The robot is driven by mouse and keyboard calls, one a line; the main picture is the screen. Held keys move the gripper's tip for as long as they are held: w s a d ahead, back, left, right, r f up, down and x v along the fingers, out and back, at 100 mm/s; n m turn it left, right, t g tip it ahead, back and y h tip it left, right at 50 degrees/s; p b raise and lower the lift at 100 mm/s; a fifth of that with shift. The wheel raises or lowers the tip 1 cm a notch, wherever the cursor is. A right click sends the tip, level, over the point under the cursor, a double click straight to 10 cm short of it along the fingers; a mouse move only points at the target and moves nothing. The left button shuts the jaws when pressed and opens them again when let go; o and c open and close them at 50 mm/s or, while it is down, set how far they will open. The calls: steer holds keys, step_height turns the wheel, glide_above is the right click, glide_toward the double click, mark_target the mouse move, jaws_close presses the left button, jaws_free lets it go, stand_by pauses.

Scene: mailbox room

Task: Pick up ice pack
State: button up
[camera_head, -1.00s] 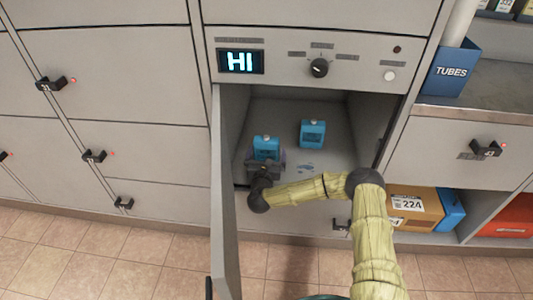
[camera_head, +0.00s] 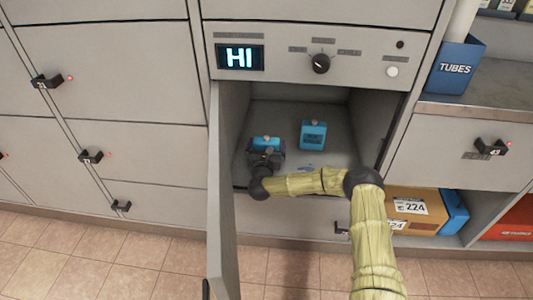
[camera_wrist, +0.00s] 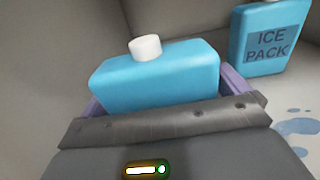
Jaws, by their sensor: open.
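Two blue ice packs with white caps stand in the open locker compartment. The nearer ice pack (camera_head: 266,144) is at the compartment's left. In the wrist view this ice pack (camera_wrist: 155,78) sits right in front of my gripper, and its lower part is hidden. The other ice pack (camera_head: 312,135) stands farther right; in the wrist view its "ICE PACK" label (camera_wrist: 267,45) shows. My gripper (camera_head: 265,158) is inside the compartment at the nearer ice pack. In the wrist view its purple fingers (camera_wrist: 165,95) are open, one on each side of that pack. Contact cannot be told.
The open locker door (camera_head: 222,200) stands left of my arm. A panel (camera_head: 310,55) with a "HI" display and knob is above the opening. A puddle (camera_wrist: 298,126) lies on the compartment floor. At right are a blue "TUBES" box (camera_head: 455,68) and a cardboard box (camera_head: 415,210).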

steer(key=c, duration=1)
step_height(320, 180, up, 10)
steer(key=p, duration=0.4)
steer(key=shift+c, duration=0.2)
